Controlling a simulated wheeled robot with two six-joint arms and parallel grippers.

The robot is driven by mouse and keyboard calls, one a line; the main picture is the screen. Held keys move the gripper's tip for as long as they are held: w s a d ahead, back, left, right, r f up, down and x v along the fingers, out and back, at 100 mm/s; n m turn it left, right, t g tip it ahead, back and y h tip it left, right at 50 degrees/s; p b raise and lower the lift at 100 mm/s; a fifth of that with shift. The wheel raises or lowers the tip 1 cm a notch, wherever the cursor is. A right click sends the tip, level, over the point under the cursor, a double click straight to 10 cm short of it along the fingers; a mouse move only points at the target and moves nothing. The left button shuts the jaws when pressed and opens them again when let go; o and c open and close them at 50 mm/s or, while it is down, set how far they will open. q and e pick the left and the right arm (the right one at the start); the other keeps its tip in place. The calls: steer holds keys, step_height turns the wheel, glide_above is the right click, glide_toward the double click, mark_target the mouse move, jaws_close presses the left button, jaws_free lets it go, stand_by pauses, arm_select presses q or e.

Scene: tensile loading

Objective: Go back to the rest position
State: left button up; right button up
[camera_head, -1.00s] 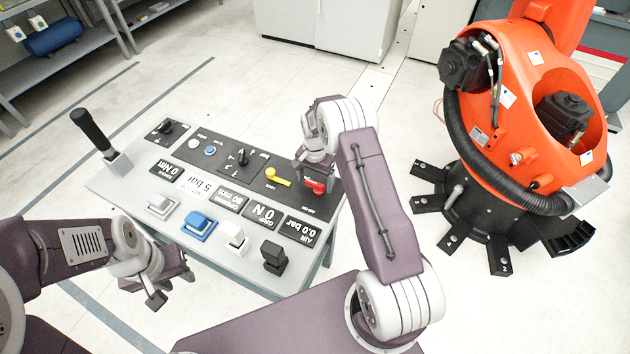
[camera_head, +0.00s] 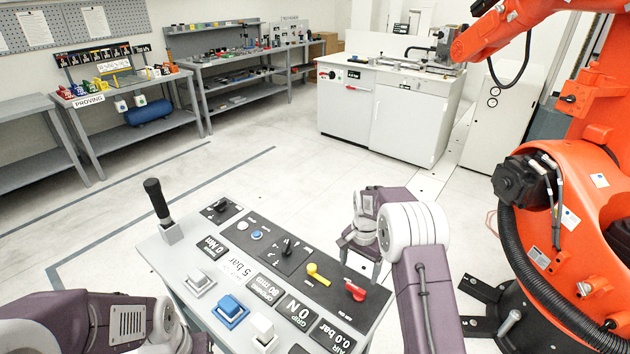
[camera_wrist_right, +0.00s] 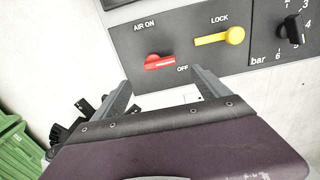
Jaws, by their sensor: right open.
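My right gripper (camera_head: 360,252) is open and empty, beyond the back right edge of the control panel (camera_head: 300,262) in the head view. In the right wrist view its two fingers (camera_wrist_right: 163,88) are spread apart with nothing between them. The red air handle (camera_head: 355,291) is apart from the fingers; it also shows in the right wrist view (camera_wrist_right: 160,62), lying roughly level between the AIR ON and OFF labels. The yellow lock lever (camera_head: 318,274) is beside it. My left gripper (camera_head: 190,342) is at the bottom left, mostly cut off by the frame edge.
A black joystick (camera_head: 158,200) stands at the panel's left corner. An orange robot arm (camera_head: 570,190) stands close on the right. A white cabinet (camera_head: 345,105) and grey shelves (camera_head: 100,135) are at the back. The floor between is clear.

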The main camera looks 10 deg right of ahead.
steer(key=s+a+r+n+t, duration=0.1)
steer(key=s+a+r, duration=0.35)
steer(key=r, duration=0.45)
steer(key=s+f+n, duration=0.2)
steer(key=s+n, duration=0.2)
steer(key=s, duration=0.5)
steer(key=s+a+f+n, duration=0.1)
steer(key=s+n, duration=0.3)
steer(key=s, duration=0.5)
steer(key=shift+a+f+n, duration=0.3)
steer(key=shift+f, duration=0.3)
